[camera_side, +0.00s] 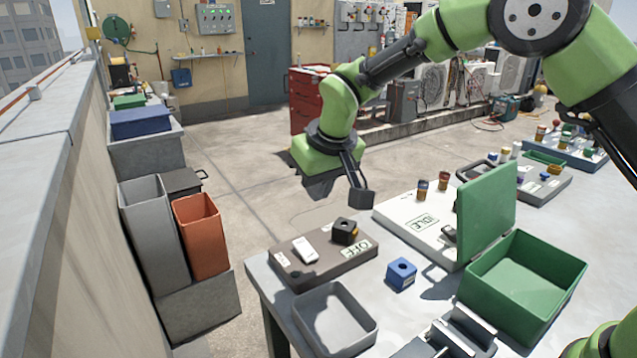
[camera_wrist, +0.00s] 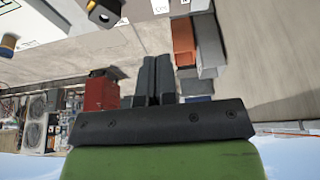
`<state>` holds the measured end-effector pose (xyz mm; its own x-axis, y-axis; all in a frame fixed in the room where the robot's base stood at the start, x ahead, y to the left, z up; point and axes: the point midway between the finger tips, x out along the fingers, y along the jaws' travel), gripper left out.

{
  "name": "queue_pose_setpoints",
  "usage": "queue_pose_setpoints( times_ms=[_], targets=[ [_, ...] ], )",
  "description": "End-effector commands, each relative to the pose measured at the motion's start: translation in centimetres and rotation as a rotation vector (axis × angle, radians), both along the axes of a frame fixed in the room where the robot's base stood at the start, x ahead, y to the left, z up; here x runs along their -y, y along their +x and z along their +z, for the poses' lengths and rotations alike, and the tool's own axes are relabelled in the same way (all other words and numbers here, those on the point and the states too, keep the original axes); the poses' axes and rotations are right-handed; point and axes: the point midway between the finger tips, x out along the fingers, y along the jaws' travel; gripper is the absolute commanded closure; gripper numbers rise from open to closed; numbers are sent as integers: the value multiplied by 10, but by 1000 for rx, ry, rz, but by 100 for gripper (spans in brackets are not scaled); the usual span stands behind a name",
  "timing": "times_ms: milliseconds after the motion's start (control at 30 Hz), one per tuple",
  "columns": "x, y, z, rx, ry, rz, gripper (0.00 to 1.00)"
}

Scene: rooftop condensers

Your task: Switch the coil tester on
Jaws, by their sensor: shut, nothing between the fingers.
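A low brown unit (camera_side: 315,272) with a sign reading OFF (camera_side: 357,247) lies on the near left of the table; I take it to be the coil tester. It carries a white rocker-like piece (camera_side: 305,249) and a black block (camera_side: 345,231) with a yellow patch. The block also shows at the top of the wrist view (camera_wrist: 104,12). My gripper (camera_side: 361,197) is shut and empty, in the air above and slightly behind the block, apart from it. Its two dark fingers lie side by side in the wrist view (camera_wrist: 153,62).
A white unit reading IDLE (camera_side: 424,221) is right of the brown one. A blue holed block (camera_side: 401,274), a grey tray (camera_side: 334,318) and a green bin (camera_side: 522,285) with a raised lid (camera_side: 486,212) stand nearby. An orange bin (camera_side: 201,237) is off the table, left.

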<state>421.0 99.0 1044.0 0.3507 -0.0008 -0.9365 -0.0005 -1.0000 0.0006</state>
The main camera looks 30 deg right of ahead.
Motion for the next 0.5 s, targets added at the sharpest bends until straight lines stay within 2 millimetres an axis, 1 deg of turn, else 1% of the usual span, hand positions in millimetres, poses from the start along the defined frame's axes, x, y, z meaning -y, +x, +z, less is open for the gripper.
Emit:
queue_pose_setpoints(
  times_ms=[100,367,500],
  targets=[
    [0,-2,5,0,0,0,100],
    [0,-2,5,0,0,0,100],
    [-1,4,6,2,0,-1,100]
  ],
)
